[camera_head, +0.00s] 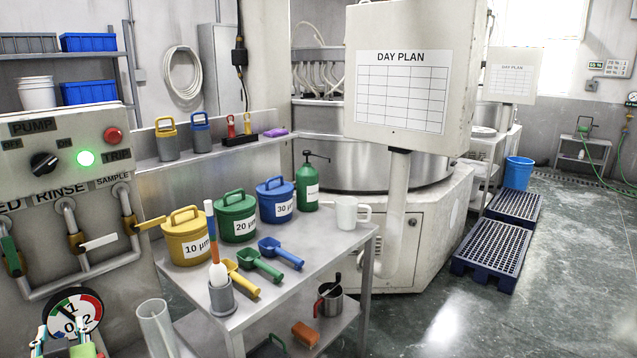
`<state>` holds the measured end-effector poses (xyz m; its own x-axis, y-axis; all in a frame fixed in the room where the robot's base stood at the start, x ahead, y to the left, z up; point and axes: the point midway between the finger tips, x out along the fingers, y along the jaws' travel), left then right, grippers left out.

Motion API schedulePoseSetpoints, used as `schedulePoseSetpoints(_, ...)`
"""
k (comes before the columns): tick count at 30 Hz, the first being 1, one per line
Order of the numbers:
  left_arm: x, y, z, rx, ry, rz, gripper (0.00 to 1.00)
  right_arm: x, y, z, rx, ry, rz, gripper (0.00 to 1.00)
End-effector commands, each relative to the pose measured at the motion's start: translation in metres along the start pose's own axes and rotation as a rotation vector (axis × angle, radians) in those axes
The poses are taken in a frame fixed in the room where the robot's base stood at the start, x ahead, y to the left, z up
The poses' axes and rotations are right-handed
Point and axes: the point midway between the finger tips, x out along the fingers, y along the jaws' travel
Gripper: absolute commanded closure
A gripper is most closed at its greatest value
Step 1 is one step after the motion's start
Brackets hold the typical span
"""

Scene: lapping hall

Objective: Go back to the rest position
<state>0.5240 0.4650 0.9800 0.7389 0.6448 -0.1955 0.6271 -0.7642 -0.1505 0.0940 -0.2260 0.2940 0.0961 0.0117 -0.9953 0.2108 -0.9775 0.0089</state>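My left gripper (68,334) is at the bottom left corner, cut off by the lower edge. Its two pale fingers stand apart, below and in front of the round dial gauge (76,308). A green part shows low between them; I cannot tell what it belongs to. I see nothing clamped at the fingertips. My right gripper is not in view.
The pump panel (62,152) with pipes and valve handles rises above my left gripper. Right of it, a steel table (315,245) carries lidded pots, scoops, a green oiler (307,187) and a white jug (347,213). Floor (430,315) at right is clear before blue pallets (492,250).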

Motion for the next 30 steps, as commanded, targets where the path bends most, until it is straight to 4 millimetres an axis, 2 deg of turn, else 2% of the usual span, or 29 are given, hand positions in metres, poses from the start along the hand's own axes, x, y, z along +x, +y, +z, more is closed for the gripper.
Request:
schedulePoseSetpoints(1, -0.006, 0.008, 0.015, 0.022, -0.034, 0.030, 0.68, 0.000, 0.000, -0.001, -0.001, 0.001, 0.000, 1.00)
schedulePoseSetpoints(5, -0.024, 0.031, 0.055, 0.076, -0.131, 0.115, 0.68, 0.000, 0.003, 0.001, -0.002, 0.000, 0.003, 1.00)
schedulePoseSetpoints(8, -0.047, 0.050, 0.095, 0.134, -0.230, 0.197, 0.68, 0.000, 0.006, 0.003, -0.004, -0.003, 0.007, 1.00)
schedulePoseSetpoints(11, -0.084, 0.071, 0.148, 0.208, -0.364, 0.306, 0.68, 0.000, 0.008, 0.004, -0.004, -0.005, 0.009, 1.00)
schedulePoseSetpoints(12, -0.103, 0.077, 0.171, 0.241, -0.425, 0.354, 0.68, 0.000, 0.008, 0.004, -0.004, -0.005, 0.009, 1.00)
schedulePoseSetpoints(15, -0.149, 0.088, 0.217, 0.314, -0.558, 0.458, 0.68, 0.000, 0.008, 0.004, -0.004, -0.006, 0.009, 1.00)
schedulePoseSetpoints(18, -0.190, 0.091, 0.252, 0.372, -0.666, 0.542, 0.68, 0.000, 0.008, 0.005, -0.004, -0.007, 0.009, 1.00)
schedulePoseSetpoints(24, -0.260, 0.089, 0.298, 0.462, -0.837, 0.673, 0.68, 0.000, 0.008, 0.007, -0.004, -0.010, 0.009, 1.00)
schedulePoseSetpoints(28, -0.303, 0.082, 0.320, 0.514, -0.935, 0.748, 0.68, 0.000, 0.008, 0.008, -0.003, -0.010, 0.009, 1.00)
schedulePoseSetpoints(30, -0.289, 0.091, 0.339, 0.512, -0.936, 0.738, 0.68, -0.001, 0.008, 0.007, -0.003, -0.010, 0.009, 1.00)
